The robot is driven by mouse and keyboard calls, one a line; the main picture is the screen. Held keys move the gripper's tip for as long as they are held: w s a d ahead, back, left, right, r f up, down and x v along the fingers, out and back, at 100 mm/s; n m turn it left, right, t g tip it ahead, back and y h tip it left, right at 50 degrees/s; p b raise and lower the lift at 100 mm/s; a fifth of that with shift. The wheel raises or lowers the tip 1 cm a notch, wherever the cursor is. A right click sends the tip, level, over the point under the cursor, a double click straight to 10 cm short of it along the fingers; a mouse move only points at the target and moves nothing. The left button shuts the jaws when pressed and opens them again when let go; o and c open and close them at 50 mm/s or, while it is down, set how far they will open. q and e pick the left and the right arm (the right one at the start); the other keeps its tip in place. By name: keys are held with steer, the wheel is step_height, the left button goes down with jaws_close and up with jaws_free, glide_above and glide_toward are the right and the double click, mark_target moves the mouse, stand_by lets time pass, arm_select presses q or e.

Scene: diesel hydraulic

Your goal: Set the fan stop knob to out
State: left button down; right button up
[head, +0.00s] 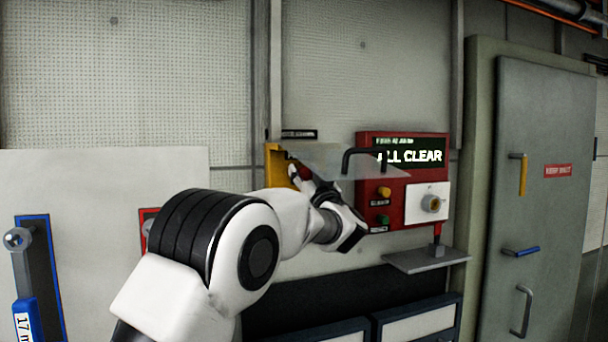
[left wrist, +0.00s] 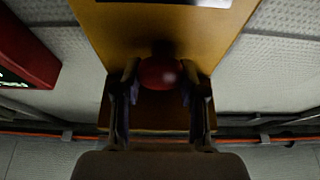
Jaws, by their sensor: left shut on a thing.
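The fan stop knob is a round red knob (left wrist: 160,73) on a yellow box (left wrist: 165,28) in the left wrist view. My left gripper (left wrist: 160,88) has a finger on each side of the knob and is shut on it. In the head view the yellow box (head: 277,165) is on the wall, partly hidden behind a clear flap (head: 330,158) and my left gripper (head: 302,177). Whether the knob is in or out cannot be told. My right gripper is not in view.
A red panel (head: 366,183) with an ALL CLEAR display, a yellow button (head: 384,192) and a green button (head: 383,219) is just right of the box. A small grey shelf (head: 425,260) juts out below it. A grey door (head: 540,120) stands farther right.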

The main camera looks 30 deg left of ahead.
arm_select(q)
steer(key=shift+s+d+f, duration=0.2)
steer(key=shift+s+d, duration=0.2)
steer(key=shift+d, duration=0.05)
steer(key=c, duration=0.7)
jaws_free()
steer(key=shift+o, duration=0.2)
steer(key=v, duration=1.2)
